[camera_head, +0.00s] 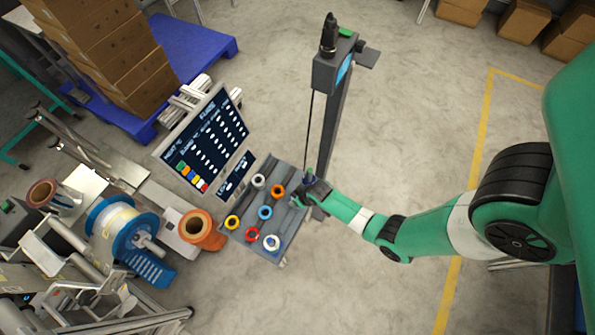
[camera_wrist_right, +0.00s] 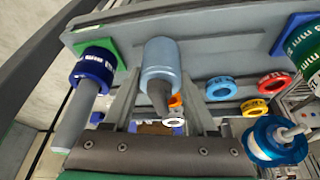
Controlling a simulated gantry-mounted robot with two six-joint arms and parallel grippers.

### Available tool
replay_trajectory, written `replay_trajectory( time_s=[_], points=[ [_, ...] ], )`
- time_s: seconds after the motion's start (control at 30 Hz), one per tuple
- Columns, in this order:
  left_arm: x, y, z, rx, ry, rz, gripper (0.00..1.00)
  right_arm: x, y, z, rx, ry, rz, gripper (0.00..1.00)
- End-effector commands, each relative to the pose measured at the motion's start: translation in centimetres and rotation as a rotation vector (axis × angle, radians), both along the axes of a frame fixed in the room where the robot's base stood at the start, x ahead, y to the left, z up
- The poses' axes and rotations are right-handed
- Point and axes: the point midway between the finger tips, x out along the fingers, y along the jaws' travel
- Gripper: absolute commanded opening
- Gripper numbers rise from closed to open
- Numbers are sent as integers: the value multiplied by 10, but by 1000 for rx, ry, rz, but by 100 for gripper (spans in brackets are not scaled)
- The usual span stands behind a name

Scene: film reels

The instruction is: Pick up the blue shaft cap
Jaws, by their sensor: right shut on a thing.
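My right gripper (camera_head: 304,192) is at the right edge of the grey tray in the head view. In the right wrist view its two fingers (camera_wrist_right: 160,103) are shut on a light-blue cap (camera_wrist_right: 160,62), a short cylinder with a darker grey stem pointing toward the camera. A dark-blue cap (camera_wrist_right: 94,66) with white marks sits to the left on a grey shaft (camera_wrist_right: 76,118), apart from the fingers. The arm and gripper largely hide the held cap in the head view. My left gripper is not in view.
The grey tray (camera_head: 287,233) holds several coloured rings, among them a blue ring (camera_head: 265,212) and a red ring (camera_head: 252,234). A tall grey post (camera_head: 338,115) stands close behind my gripper. A display board (camera_head: 207,140) stands left of it. Open floor lies below right.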

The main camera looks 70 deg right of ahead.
Motion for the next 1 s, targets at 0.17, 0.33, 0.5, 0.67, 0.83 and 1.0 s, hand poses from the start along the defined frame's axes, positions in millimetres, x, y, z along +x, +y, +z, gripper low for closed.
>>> replay_trajectory(
  time_s=[0.17,0.33,0.5,0.67,0.83,1.0],
  points=[
    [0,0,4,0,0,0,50,0,0,5,0,0,0,0],
    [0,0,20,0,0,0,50,1,0,27,-1,-3,0,0],
    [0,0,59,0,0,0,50,-16,14,67,0,2,2,0],
    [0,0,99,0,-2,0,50,-45,40,107,1,3,5,0],
    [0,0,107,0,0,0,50,-79,73,119,1,3,9,0],
    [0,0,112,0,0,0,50,-98,90,128,-1,0,5,0]
  ],
)
